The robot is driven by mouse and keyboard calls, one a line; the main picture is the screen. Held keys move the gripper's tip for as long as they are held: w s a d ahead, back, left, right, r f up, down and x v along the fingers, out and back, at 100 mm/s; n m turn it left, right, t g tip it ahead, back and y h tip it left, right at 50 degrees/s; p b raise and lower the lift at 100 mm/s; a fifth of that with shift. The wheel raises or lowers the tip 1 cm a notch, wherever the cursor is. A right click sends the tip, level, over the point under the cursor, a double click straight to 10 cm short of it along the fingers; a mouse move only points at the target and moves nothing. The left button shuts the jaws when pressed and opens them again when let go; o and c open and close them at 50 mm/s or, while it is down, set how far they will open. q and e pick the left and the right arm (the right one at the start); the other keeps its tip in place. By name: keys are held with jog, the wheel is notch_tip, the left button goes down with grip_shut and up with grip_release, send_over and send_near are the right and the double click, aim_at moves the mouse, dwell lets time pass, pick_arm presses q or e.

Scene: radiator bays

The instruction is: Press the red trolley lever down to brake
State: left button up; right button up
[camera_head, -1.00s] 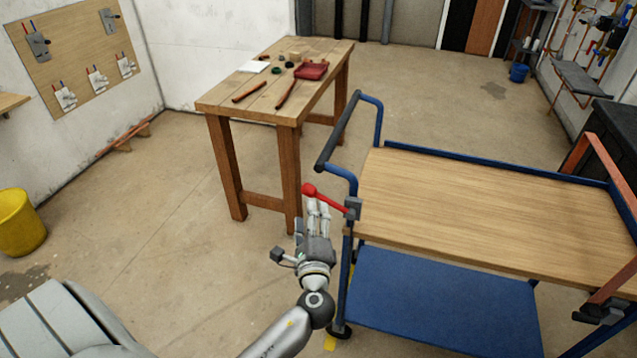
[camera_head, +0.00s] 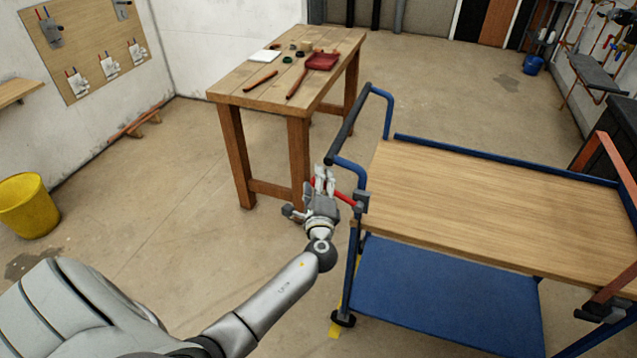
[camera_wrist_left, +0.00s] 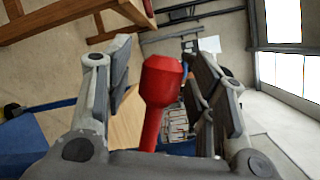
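The red trolley lever (camera_head: 345,198) sticks out to the left from a dark bracket (camera_head: 361,203) at the trolley's near left corner, sloping slightly up toward its knob. My left gripper (camera_head: 322,182) is at the lever and partly hides its knob in the head view. In the left wrist view the red knob (camera_wrist_left: 163,80) stands between the two spread fingers (camera_wrist_left: 158,62), with a gap visible on its left side; contact on the right side is unclear. The blue-framed trolley (camera_head: 490,210) has a wooden top and a blue lower shelf.
A wooden workbench (camera_head: 280,85) with tools and a red dustpan-like item (camera_head: 322,61) stands behind the lever. The trolley's dark push handle (camera_head: 347,135) rises just beyond the gripper. A yellow bucket (camera_head: 28,205) stands far left. Floor between is clear.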

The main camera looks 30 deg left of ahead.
pick_arm(q)
grip_shut()
jog(key=shift+a+f+n+b, duration=0.2)
jog(key=shift+f+n+b, duration=0.3)
jog(key=shift+f+b, duration=0.2)
notch_tip(320, 180, down, 9)
jog(key=n+g+h+b, duration=0.1)
jog(key=n+h+b, duration=0.2)
jog(key=n, duration=0.4)
jog(key=shift+d+g+b, duration=0.3)
jog(key=shift+g+b, duration=0.1)
jog(key=shift+b, duration=0.3)
jog(key=shift+h, duration=0.3)
jog(key=shift+o, duration=0.3)
grip_release()
